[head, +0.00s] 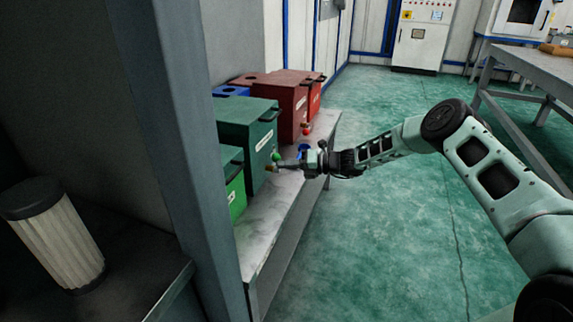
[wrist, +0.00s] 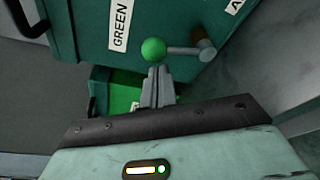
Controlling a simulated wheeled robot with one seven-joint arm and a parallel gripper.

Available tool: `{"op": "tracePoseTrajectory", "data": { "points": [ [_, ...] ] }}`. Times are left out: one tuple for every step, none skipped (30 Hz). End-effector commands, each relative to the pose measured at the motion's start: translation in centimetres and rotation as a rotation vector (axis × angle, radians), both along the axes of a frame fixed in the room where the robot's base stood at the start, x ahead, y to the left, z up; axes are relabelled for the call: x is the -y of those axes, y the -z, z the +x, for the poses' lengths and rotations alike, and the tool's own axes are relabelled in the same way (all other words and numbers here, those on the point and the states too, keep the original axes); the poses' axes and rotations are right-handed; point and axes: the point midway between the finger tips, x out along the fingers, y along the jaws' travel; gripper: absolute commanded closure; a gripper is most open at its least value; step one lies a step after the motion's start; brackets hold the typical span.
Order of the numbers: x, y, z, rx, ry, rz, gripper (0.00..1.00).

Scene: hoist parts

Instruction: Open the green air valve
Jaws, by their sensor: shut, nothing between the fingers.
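The green air valve has a green ball knob (wrist: 154,50) on a short grey lever, which runs right to a brass-coloured stem (wrist: 204,47) on the dark green box (wrist: 95,30). A white label on this box reads "GREEN". In the head view the knob (head: 276,156) shows at the front of the dark green box (head: 245,130). My gripper (wrist: 158,70) is shut and empty. Its fingertips are just below the knob in the wrist view; whether they touch it I cannot tell. In the head view my gripper (head: 281,165) reaches the valve from the right.
The boxes stand on a grey bench (head: 262,225). A brighter green box (head: 236,190) is nearer, and red boxes (head: 293,100) and a blue one (head: 231,91) are behind. A grey post (head: 185,150) and a pleated filter (head: 55,235) are at left. The green floor (head: 390,230) at right is open.

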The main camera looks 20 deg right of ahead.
Motion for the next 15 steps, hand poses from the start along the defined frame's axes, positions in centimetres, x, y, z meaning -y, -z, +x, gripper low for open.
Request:
{"op": "tracePoseTrajectory", "data": {
  "points": [
    [0.03,-0.21,0.04,0.003,0.0,-0.001,1.0],
    [0.05,-0.25,0.06,0.004,0.001,-0.002,1.0],
    [0.06,-0.3,0.08,0.004,0.002,-0.002,1.0],
    [0.08,-0.33,0.1,0.004,0.002,-0.002,1.0],
    [0.08,-0.38,0.13,0.005,0.002,-0.003,1.0],
    [0.1,-0.41,0.17,0.005,0.002,-0.003,1.0],
    [0.12,-0.44,0.19,0.005,0.002,-0.003,1.0],
    [0.14,-0.47,0.21,0.005,0.002,-0.003,1.0],
    [0.16,-0.5,0.24,0.006,0.002,-0.004,1.0],
    [0.17,-0.51,0.25,0.006,0.002,-0.004,1.0],
    [0.19,-0.52,0.27,0.006,0.002,-0.004,1.0],
    [0.21,-0.54,0.29,0.006,0.001,-0.004,1.0],
    [0.22,-0.55,0.31,0.007,0.001,-0.004,1.0],
    [0.23,-0.55,0.32,0.007,0.001,-0.004,1.0],
    [0.25,-0.56,0.33,0.007,0.001,-0.004,1.0]
  ]
}}
